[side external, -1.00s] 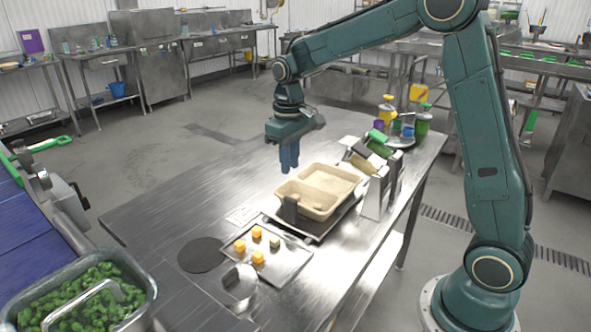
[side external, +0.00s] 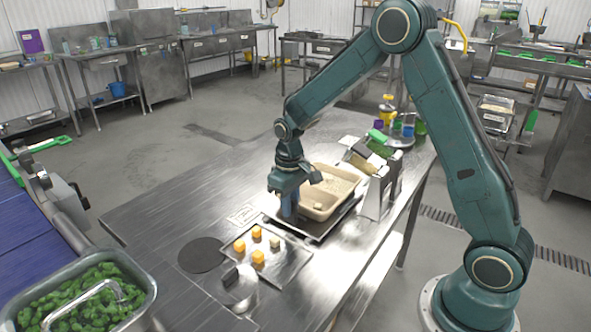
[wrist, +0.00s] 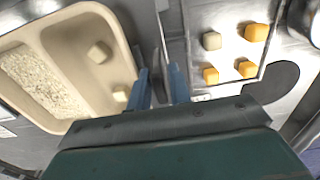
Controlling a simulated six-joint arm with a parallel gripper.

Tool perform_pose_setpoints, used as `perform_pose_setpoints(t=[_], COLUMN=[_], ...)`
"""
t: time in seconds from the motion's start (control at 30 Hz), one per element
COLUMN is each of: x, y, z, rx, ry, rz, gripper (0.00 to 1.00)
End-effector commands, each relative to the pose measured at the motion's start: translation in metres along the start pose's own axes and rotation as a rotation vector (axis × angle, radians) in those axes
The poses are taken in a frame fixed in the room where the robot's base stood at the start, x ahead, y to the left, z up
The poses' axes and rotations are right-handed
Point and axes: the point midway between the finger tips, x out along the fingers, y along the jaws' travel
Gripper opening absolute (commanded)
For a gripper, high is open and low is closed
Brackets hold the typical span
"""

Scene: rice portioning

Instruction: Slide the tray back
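The beige compartment tray (side external: 331,209) sits on a dark metal carrier (side external: 341,219) on the steel table. In the wrist view the tray (wrist: 92,15) has pale rice in one compartment and two pale cubes on the other side. My gripper (side external: 290,218) is low at the carrier's near-left edge, pointing down beside the tray. In the wrist view its blue fingers (wrist: 161,88) are apart, on either side of a grey upright handle (wrist: 160,65). Whether they touch the handle is hard to see. The handle is hidden by the gripper in the side view.
A flat metal tray (side external: 287,268) with several orange and pale cubes lies close in front. A dark round disc (side external: 201,254) is left of it. An upright metal rack (side external: 377,196) stands right of the beige tray. The table's left part is clear.

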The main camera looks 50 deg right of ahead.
Motion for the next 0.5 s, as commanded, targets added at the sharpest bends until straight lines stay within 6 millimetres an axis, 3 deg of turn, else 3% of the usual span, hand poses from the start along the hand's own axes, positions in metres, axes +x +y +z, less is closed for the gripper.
perform_pose_setpoints(t=[0.43,0.5], x=[0.0093,0.0092], y=[0.0000,0.0000], z=[0.0001,0.0001], rx=[0.000,0.000], ry=[0.001,0.001], rz=[0.000,0.000], gripper=[0.20,0.10])
